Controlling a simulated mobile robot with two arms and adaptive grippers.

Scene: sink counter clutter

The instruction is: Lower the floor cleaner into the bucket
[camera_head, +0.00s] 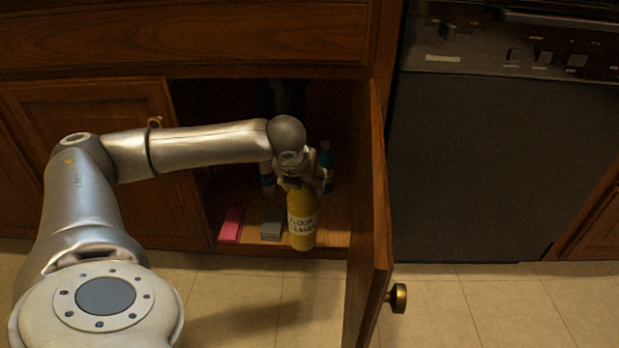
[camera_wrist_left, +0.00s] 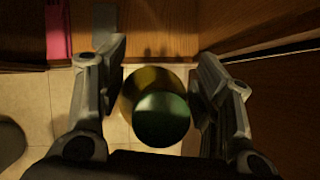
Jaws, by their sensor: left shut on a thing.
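The floor cleaner is a yellow bottle (camera_head: 301,219) with a white label, hanging upright at the front of the open cabinet under the sink. My left gripper (camera_head: 295,183) is shut on its upper part. In the left wrist view the bottle (camera_wrist_left: 145,92) shows from above with a dark green cap, between the two fingers of my left gripper (camera_wrist_left: 160,100). Tile floor shows below and around the bottle in that view. I see no bucket in either view. My right gripper is not in view.
The open cabinet door (camera_head: 368,230) with a brass knob stands close to the right of the bottle. A pink item (camera_head: 232,221), a grey block (camera_head: 271,230) and a blue-topped bottle (camera_head: 326,160) are inside the cabinet. A dark dishwasher (camera_head: 475,165) stands right. The tile floor (camera_head: 450,310) in front is clear.

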